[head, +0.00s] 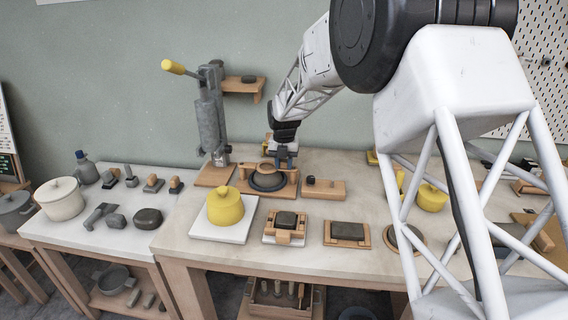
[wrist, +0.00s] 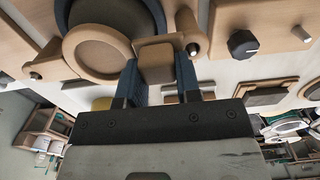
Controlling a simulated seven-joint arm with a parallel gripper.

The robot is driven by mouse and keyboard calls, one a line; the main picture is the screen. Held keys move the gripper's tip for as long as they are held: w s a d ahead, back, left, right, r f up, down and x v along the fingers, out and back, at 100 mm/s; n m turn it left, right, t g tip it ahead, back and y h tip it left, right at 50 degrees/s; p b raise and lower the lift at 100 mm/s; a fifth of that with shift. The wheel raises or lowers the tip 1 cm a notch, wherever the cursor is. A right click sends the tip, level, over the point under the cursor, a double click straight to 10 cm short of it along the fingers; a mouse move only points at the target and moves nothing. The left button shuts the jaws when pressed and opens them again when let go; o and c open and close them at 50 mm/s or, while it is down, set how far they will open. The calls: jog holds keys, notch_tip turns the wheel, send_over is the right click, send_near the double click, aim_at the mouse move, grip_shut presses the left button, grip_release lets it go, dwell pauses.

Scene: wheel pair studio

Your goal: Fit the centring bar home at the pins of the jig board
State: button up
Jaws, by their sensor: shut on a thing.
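My gripper (head: 285,158) is over the back middle of the bench. In the wrist view its two blue fingers (wrist: 157,82) are shut on a square wooden block, which I take as part of the centring bar (wrist: 157,62). A wooden ring (wrist: 103,52) shows beside the block, over a dark round disc (wrist: 120,12). The jig board (head: 246,187) lies under the disc and ring. Dark pin-like ends show at the left (wrist: 36,76) and right (wrist: 192,49) in the wrist view. Whether the bar is seated on the pins cannot be told; the fingers and ring hide part.
A lever press (head: 210,115) stands just left of the board. A yellow pot (head: 226,207) on a white slab is in front left. A wooden block with a dark knob (head: 323,188) is close on the right. Small wooden trays (head: 347,234) line the front.

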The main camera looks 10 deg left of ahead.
jog(key=shift+f, duration=0.15)
jog(key=o, duration=1)
jog(key=shift+r, duration=3.9)
